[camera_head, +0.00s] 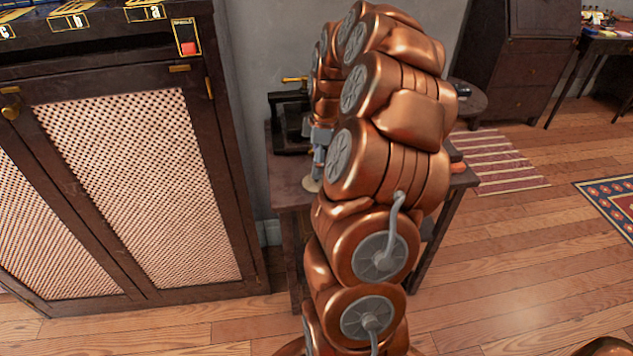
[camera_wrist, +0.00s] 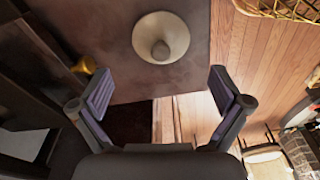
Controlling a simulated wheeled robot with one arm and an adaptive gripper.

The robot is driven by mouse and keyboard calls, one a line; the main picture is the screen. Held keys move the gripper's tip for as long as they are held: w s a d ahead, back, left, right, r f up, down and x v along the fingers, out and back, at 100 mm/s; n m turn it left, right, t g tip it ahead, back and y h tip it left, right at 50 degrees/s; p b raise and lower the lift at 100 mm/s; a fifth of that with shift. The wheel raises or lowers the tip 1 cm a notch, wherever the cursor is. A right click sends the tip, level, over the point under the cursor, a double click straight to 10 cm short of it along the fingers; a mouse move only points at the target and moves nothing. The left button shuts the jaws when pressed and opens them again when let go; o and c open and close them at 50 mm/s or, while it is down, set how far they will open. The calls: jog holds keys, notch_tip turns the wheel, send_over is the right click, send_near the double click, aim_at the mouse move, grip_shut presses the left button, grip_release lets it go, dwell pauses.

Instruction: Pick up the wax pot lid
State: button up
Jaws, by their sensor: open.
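The wax pot lid (camera_wrist: 178,38), a round cream disc with a darker knob in its middle, lies on the dark table (camera_wrist: 110,25) at the top of the wrist view. A small part of a pale disc (camera_head: 311,185), which looks like the same lid, shows beside my arm in the head view. My gripper (camera_wrist: 161,88) is open and empty. Its two fingers are spread wide, and the lid appears beyond the tips, roughly centred between them. In the head view my arm hides most of the tabletop (camera_head: 288,193) and much of the gripper.
A black object with a brass handle (camera_head: 292,112) stands at the table's back left. A dark cabinet with lattice doors (camera_head: 130,180) stands left of the table. A small round table (camera_head: 468,102) is behind my arm. Wooden floor (camera_head: 510,250) is open to the right.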

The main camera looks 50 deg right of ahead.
jog(key=shift+a+f+p, duration=0.2)
jog(key=shift+f+p, duration=0.15)
jog(key=shift+f, duration=2.25)
jog(key=c, duration=1.7)
